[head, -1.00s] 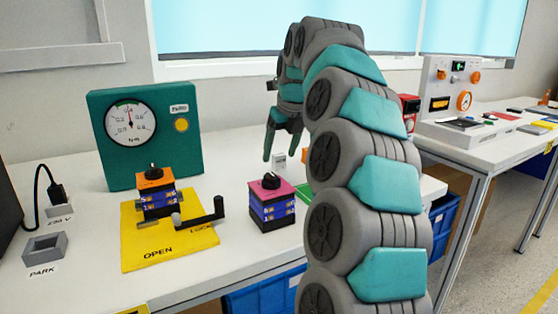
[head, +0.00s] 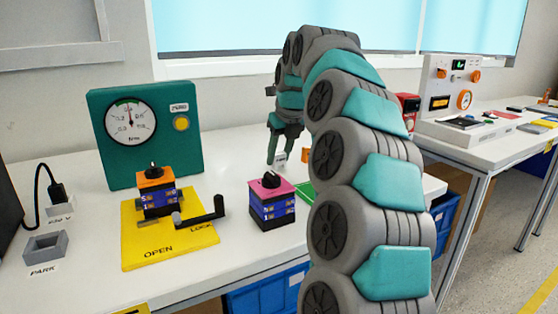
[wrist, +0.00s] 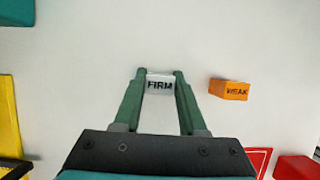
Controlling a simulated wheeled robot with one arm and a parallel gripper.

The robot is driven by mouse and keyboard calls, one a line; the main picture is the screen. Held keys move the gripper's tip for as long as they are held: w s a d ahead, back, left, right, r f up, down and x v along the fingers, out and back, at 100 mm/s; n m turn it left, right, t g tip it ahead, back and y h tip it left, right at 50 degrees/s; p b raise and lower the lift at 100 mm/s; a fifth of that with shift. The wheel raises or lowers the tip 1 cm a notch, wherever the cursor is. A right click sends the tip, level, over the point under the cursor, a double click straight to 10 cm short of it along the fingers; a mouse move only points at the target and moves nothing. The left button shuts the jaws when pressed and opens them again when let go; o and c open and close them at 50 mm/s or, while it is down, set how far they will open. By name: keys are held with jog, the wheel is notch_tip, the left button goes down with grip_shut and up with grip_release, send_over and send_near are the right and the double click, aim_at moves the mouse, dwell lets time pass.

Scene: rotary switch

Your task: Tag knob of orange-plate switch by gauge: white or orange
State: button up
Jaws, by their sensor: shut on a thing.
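My gripper (wrist: 160,88) is shut on the white tag (wrist: 159,84), which reads FIRM; it also shows between the fingers in the head view (head: 280,157). I cannot tell whether the tag still touches the table. The orange tag (wrist: 230,90), reading WEAK, lies just right of the gripper in the wrist view. The orange-plate switch (head: 156,178) has a black knob (head: 153,170) on top and sits in the fixture on the yellow base (head: 140,258).
A magenta-plate switch (head: 271,187) stands between the yellow base and my arm. A black lever (head: 205,214) sticks up at the base's right. A grey PARK holder (head: 45,246) is at the front left. Clear white table lies behind the magenta-plate switch.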

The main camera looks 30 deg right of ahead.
grip_shut()
jog(key=shift+r, duration=0.2)
